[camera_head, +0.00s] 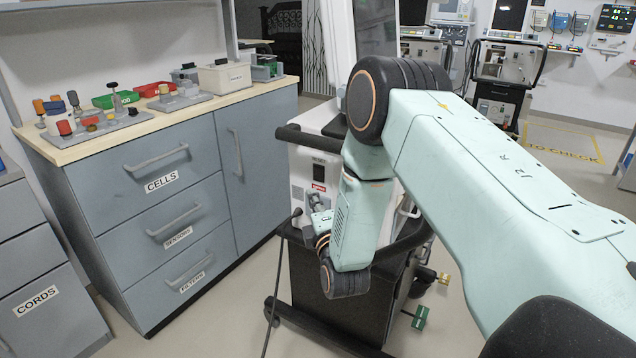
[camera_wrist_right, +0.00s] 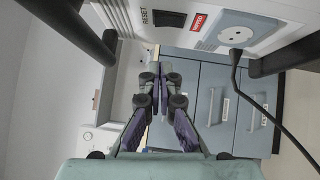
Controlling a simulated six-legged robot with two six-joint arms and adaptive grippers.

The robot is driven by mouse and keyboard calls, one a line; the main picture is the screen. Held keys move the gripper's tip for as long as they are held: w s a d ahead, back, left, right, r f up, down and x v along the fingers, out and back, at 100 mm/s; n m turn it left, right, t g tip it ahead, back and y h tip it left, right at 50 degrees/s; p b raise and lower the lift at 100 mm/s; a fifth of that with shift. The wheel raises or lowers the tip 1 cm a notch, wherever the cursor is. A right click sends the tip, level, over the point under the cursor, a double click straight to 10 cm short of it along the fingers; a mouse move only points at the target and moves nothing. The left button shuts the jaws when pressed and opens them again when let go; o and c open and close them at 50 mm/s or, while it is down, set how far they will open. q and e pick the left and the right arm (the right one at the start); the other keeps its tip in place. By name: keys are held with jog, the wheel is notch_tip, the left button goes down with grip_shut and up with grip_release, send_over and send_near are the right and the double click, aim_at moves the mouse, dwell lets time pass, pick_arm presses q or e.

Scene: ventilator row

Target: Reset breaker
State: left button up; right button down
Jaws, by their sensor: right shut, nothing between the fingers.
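The ventilator (camera_head: 300,160) is a white unit on a black cart in the head view. Its side panel faces my right wrist camera at the top of that view. The panel carries a black rocker switch (camera_wrist_right: 169,20) beside a RESET label (camera_wrist_right: 144,16), and a red label (camera_wrist_right: 199,21). The switch also shows as a small dark patch in the head view (camera_head: 318,170). My right gripper (camera_wrist_right: 157,72) is shut and empty, its fingertips below the switch in the wrist picture. In the head view it (camera_head: 319,218) is partly hidden by its own wrist. Contact with the panel cannot be told.
A black cord (camera_wrist_right: 237,70) runs from a socket (camera_wrist_right: 235,34) on the panel, and hangs to the floor. Black cart handles (camera_head: 305,140) stick out nearby. A grey drawer cabinet (camera_head: 150,200) stands left, with trays and parts on top.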

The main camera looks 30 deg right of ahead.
aim_at(315, 169)
jog(key=shift+w+d+r+b, duration=0.25)
jog(key=shift+w+d+b, duration=0.25)
jog(key=shift+w+d, duration=0.9)
jog(key=shift+w+d+r+b, duration=0.2)
jog(key=shift+w+d+b, duration=0.25)
jog(key=shift+w+d, duration=0.9)
jog(key=shift+w+a, duration=0.2)
jog(key=shift+w+d+r+g+p, duration=0.2)
jog(key=shift+r+g+p, duration=0.1)
jog(key=shift+p, duration=0.7)
jog(key=shift+s+f+m, duration=0.1)
jog(key=shift+f+m, duration=0.05)
jog(key=shift+m, duration=0.15)
